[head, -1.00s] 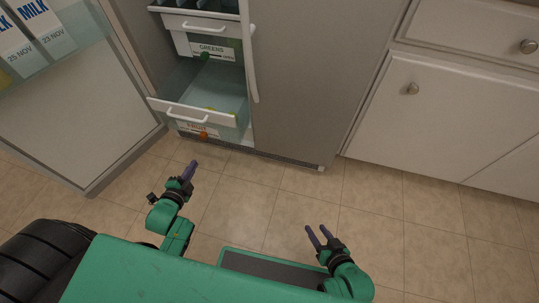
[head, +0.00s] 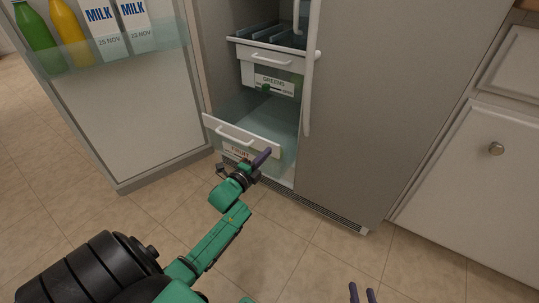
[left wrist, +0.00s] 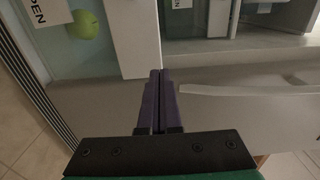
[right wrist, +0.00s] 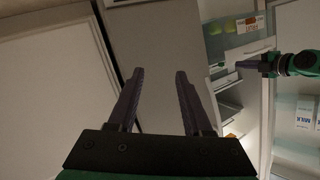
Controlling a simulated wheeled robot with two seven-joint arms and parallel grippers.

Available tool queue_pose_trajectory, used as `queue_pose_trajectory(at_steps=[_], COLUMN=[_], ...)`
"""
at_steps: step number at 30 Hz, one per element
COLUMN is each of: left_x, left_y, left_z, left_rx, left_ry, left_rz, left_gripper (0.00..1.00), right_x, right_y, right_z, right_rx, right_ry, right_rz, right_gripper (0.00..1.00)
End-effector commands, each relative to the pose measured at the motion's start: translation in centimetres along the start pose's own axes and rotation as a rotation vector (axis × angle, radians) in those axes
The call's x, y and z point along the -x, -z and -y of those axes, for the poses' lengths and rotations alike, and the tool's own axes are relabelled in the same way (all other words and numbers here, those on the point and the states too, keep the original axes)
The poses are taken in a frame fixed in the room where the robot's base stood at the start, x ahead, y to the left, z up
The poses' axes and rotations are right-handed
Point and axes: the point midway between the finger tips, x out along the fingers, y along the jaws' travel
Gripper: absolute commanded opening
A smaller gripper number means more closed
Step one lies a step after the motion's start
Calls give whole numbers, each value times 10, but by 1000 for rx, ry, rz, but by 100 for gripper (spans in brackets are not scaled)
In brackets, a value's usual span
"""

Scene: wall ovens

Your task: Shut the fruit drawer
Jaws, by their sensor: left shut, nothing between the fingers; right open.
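The fruit drawer (head: 240,137), a clear bin with a white front and bar handle, is pulled out at the bottom of the fridge. Its label (head: 236,151) is partly covered by my left gripper (head: 264,157). That gripper is shut and empty, at the right end of the drawer front; I cannot tell whether it touches. The left wrist view shows its purple fingers (left wrist: 159,78) together. My right gripper (head: 361,292) is open and empty, low in front of the fridge, its fingers (right wrist: 158,74) apart in the right wrist view.
The greens drawer (head: 270,72) sits above the fruit drawer. The open fridge door (head: 140,120) stands at the left, with milk cartons (head: 118,25) and bottles on its shelf. A closed grey door (head: 395,90) is right of the drawers. The tiled floor (head: 285,240) is clear.

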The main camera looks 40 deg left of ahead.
Motion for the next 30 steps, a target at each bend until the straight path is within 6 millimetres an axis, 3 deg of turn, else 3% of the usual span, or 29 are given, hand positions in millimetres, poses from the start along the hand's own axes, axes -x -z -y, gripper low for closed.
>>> queue_pose_trajectory(at_steps=[18, 30], left_x=[-23, -23], left_y=[0, 0], left_z=[0, 0], left_rx=[0, 0], left_ry=[-1, -1], left_rz=[0, 1], left_gripper=[0, 0], right_x=[-30, -32], right_y=[122, 130], right_z=[6, 6], right_rx=[92, 101], right_ry=[35, 38], right_rz=[-333, -350], right_gripper=[50, 50])
